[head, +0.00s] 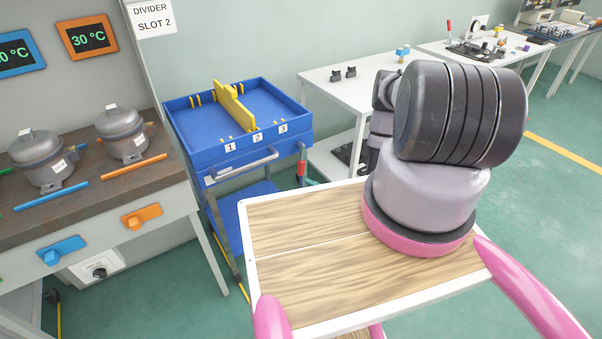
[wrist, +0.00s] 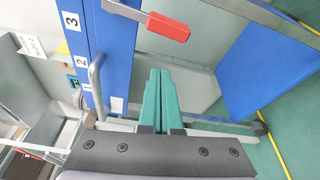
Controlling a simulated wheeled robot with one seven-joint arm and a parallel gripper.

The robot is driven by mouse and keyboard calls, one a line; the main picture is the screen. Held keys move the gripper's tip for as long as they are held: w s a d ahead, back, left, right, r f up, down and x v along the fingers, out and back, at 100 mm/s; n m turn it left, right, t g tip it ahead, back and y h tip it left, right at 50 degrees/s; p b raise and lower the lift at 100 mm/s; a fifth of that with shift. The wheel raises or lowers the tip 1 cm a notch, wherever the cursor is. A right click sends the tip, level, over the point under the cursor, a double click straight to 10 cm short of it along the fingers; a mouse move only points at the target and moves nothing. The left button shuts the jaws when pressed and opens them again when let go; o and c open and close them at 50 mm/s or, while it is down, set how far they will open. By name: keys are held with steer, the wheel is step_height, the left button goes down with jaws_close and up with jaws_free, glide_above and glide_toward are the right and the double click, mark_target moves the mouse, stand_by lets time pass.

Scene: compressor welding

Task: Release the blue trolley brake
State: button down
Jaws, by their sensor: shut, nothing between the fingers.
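The blue trolley (head: 205,145) stands left of centre in the head view, with numbered slots 1, 2 and 3, a yellow divider and a front handle. A red lever (head: 301,170) is at its right side. In the wrist view, the trolley (wrist: 118,45) appears turned on its side, and the red lever (wrist: 168,27) is near the top. My gripper (wrist: 160,72) shows there with two green fingers shut together and empty. The fingertips are below the red lever in the picture, apart from it.
A workbench (head: 105,190) with two compressors (head: 122,132) and coloured knobs is at left. White tables (head: 345,95) stand behind. The trolley's lower blue shelf (wrist: 262,65) lies right of my fingers in the wrist view.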

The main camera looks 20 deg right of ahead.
mark_target(301, 172)
steer(key=w+a, duration=0.1)
steer(key=w, duration=0.1)
steer(key=w+a+m, duration=0.1)
steer(key=w, duration=0.2)
steer(key=w+a+m+y, duration=0.1)
steer(key=w, duration=0.1)
steer(key=shift+w+a+f, duration=0.1)
steer(key=shift+w+a, duration=0.05)
steer(key=shift+w, duration=0.1)
steer(key=shift+w+d, duration=0.15)
steer(key=shift+d, duration=0.3)
